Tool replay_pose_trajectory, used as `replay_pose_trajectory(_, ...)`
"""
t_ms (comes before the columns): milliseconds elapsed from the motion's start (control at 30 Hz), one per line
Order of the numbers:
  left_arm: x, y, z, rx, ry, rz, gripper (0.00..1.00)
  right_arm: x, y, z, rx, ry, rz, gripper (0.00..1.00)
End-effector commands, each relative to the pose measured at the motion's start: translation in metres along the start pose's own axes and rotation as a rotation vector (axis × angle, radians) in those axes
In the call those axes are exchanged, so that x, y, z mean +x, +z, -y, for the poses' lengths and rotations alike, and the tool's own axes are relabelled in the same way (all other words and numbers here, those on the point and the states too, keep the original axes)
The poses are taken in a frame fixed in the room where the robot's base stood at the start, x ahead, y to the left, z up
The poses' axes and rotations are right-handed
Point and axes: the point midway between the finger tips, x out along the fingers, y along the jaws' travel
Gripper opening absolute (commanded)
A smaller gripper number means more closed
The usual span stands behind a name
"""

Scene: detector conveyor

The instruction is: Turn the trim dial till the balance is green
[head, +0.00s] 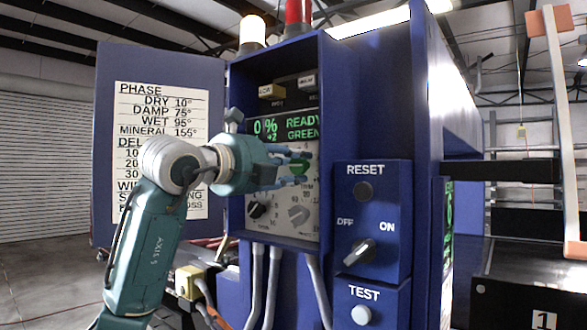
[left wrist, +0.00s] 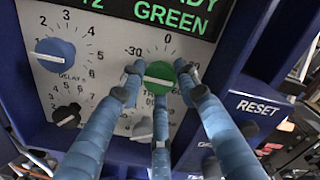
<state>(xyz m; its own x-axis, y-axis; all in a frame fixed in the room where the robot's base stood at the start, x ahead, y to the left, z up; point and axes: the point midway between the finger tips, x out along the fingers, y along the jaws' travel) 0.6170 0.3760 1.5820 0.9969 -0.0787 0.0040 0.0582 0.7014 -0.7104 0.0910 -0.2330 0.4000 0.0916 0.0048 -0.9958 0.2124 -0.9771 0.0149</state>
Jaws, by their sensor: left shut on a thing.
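The trim dial is a green knob (head: 300,167) on the grey control panel (head: 287,228) in the head view. In the left wrist view the green dial (left wrist: 159,77) has a pale line across its face and scale marks -30 and 0 around it. My left gripper (head: 304,168) is shut on the dial, its blue fingers around the knob; the fingers partly hide the scale and lettering. The display (head: 285,129) above shows green text: 0%, +2, READY and GREEN. My right gripper is in neither view.
A blue delay knob (left wrist: 55,55) and a black knob (left wrist: 67,116) sit left of the dial. A grey knob (head: 299,214) is below. An open cabinet door (head: 103,150) stands left.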

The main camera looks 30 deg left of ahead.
Motion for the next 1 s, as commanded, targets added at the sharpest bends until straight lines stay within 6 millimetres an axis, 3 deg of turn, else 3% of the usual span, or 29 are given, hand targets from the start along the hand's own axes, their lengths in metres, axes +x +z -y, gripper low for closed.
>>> replay_pose_trajectory(33,0.0024,-0.0071,-0.0032,-0.007,0.009,-0.017,0.06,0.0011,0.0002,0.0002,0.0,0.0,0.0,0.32)
replay_pose_trajectory(533,0.0025,-0.0072,-0.0033,-0.02,0.01,-0.017,0.06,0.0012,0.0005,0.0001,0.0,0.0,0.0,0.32)
replay_pose_trajectory(567,0.0025,-0.0072,-0.0033,-0.02,0.01,-0.017,0.38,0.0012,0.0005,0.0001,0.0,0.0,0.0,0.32)
replay_pose_trajectory(633,0.0023,-0.0063,-0.003,-0.02,0.009,-0.015,0.5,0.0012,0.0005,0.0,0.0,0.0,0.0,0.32)
replay_pose_trajectory(1000,-0.0046,-0.0017,-0.0012,-0.02,0.004,-0.004,0.5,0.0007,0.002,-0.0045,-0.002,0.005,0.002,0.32)
